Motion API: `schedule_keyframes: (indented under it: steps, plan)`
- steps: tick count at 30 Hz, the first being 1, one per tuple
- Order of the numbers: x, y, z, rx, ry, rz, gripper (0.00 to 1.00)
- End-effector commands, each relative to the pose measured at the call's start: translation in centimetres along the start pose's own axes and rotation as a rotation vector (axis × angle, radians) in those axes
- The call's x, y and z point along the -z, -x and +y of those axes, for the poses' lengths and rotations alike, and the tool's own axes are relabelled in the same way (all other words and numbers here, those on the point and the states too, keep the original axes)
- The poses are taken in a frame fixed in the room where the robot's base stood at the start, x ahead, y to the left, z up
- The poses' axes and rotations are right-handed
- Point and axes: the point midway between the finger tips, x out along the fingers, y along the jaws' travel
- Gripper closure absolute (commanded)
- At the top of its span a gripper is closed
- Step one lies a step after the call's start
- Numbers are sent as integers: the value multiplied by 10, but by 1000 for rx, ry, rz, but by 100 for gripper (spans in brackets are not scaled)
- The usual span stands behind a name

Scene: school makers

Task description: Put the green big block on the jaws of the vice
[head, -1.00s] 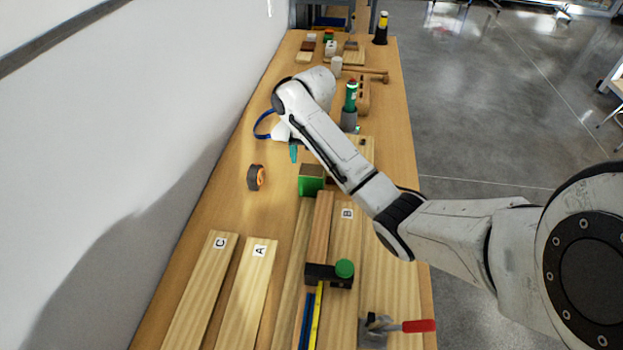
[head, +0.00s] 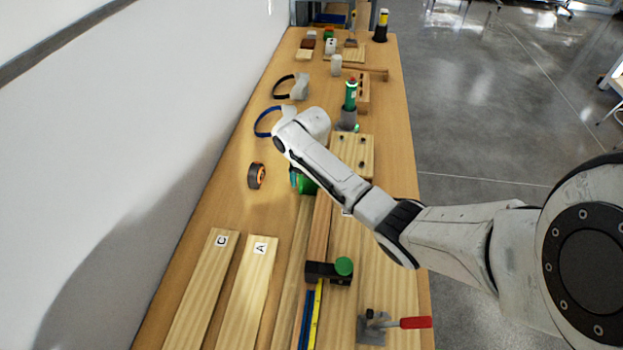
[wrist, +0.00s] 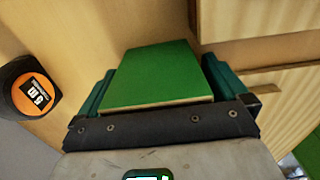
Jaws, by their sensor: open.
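The green big block (head: 307,186) stands on the bench, mostly hidden by my arm in the head view. In the wrist view its green face (wrist: 158,75) with a pale wooden edge lies between the teal fingers of my gripper (wrist: 160,86). The fingers are spread on either side of the block. A narrow gap shows at the right; contact at the left cannot be told. In the head view only a bit of my gripper (head: 293,178) shows past my arm. I cannot clearly make out the vice's jaws; a metal clamp-like tool with a red handle (head: 374,328) is at the near right.
An orange and black tape measure (head: 257,175) sits left of the block. Planks marked C (head: 205,285) and A (head: 250,290) lie at the near left. A black tool with a green knob (head: 328,272) rests on boards. Goggles and bottles stand farther back.

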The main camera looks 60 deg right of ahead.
Motion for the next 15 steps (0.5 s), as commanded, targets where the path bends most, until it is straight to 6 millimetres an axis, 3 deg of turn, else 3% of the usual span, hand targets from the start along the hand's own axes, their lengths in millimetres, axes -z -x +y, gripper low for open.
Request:
schedule_keyframes:
  steps: [3, 15]
  plan:
    - [0, 0, 0, 0, 0, 0, 0]
    - [0, 0, 0, 0, 0, 0, 38]
